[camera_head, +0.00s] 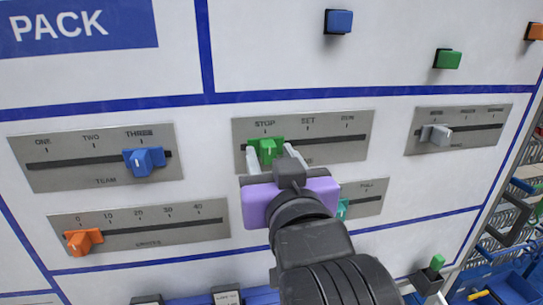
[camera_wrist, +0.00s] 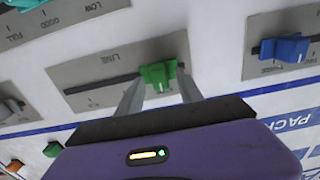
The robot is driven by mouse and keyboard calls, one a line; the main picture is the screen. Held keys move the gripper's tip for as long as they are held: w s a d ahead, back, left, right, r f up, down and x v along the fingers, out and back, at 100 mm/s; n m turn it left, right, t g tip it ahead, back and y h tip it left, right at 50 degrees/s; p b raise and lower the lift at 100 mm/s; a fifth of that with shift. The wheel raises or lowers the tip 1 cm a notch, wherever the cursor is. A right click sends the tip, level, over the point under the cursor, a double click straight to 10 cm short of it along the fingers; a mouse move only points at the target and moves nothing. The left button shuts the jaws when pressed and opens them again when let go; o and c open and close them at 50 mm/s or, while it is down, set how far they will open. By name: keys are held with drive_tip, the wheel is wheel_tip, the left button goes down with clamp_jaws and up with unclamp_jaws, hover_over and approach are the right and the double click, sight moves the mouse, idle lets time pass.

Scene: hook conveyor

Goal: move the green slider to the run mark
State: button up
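The green slider (camera_head: 267,149) sits near the left end of its slot, below the STOP label, on a grey plate (camera_head: 352,152). The run mark (camera_head: 347,119) is at the right end of that plate, past SET. My gripper (camera_head: 271,153) is open, with one finger on each side of the green knob. In the wrist view, the green slider (camera_wrist: 158,75) shows between and just beyond the two spread fingertips (camera_wrist: 161,80). I cannot tell whether either finger touches it. My gripper hides part of the plate's lower edge.
A blue slider (camera_head: 144,161) is on the plate to the left, an orange slider (camera_head: 84,242) lower left, and a grey slider (camera_head: 437,134) to the right. A teal slider (camera_head: 342,209) sits just below right, partly hidden. The slot toward RUN is clear.

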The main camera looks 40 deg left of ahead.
clamp_jaws()
idle(1.3)
